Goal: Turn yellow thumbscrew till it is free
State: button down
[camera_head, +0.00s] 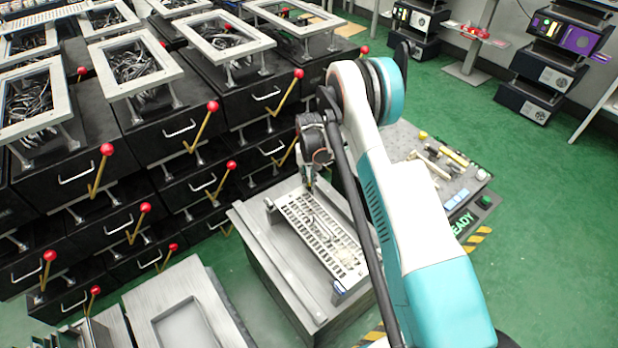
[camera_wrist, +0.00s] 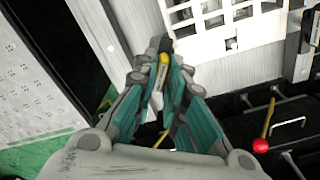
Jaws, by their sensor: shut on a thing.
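The yellow thumbscrew (camera_wrist: 163,59) shows in the wrist view as a small yellow piece between my fingertips. My gripper (camera_wrist: 158,72) is shut on it, and the fingers cover much of it. In the head view my gripper (camera_head: 309,184) points down at the far end of a pale slotted panel (camera_head: 345,262), which lies on a grey metal block (camera_head: 262,240). The thumbscrew cannot be made out in the head view. The slotted panel also shows at the top of the wrist view (camera_wrist: 208,14).
Black drawer cabinets with red-knobbed levers (camera_head: 198,128) fill the left, close to the block. A grey bench (camera_head: 415,170) with loose tools stands right of my arm. A grey recessed plate (camera_head: 185,310) lies front left. Green floor is open at the right.

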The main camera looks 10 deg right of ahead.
aim_at(309, 179)
jog(key=n, duration=0.6)
jog(key=shift+n, duration=0.3)
dwell(0.4)
jog(key=c, duration=1.6)
grip_release()
jog(key=shift+c, duration=0.2)
jog(key=shift+r, duration=0.1)
notch_tip(309, 179, up, 12)
